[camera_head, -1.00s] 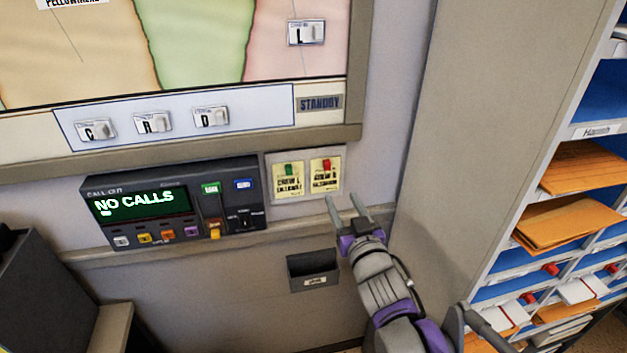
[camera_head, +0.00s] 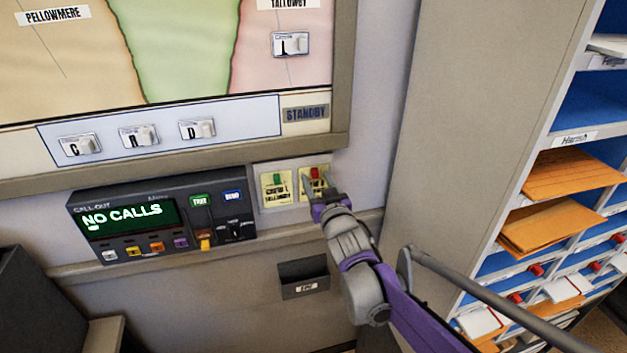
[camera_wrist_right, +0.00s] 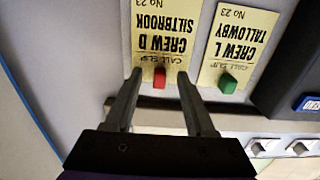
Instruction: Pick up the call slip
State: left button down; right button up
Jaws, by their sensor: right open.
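Two yellow call slips hang side by side on a pale panel. The "Crew L Tallowby" slip (camera_head: 277,192) is at left in the head view, under a green magnet; it also shows at right in the wrist view (camera_wrist_right: 236,45). The "Crew D Siltbrook" slip (camera_wrist_right: 163,32) hangs under a red magnet (camera_wrist_right: 159,78), upside down in the wrist view. My right gripper (camera_head: 319,185) is open in front of this slip and partly covers it in the head view. In the wrist view its fingertips (camera_wrist_right: 159,73) stand either side of the red magnet. Contact cannot be told. My left gripper is out of view.
A call-out console (camera_head: 160,215) reading "NO CALLS" stands left of the slips. A ledge runs below. A small dark bin (camera_head: 303,276) is on the wall beneath. A map board is above, and a pigeonhole rack (camera_head: 560,140) with orange envelopes is at right.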

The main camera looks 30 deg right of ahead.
jog(key=shift+s, duration=0.15)
grip_shut()
dwell(1.3)
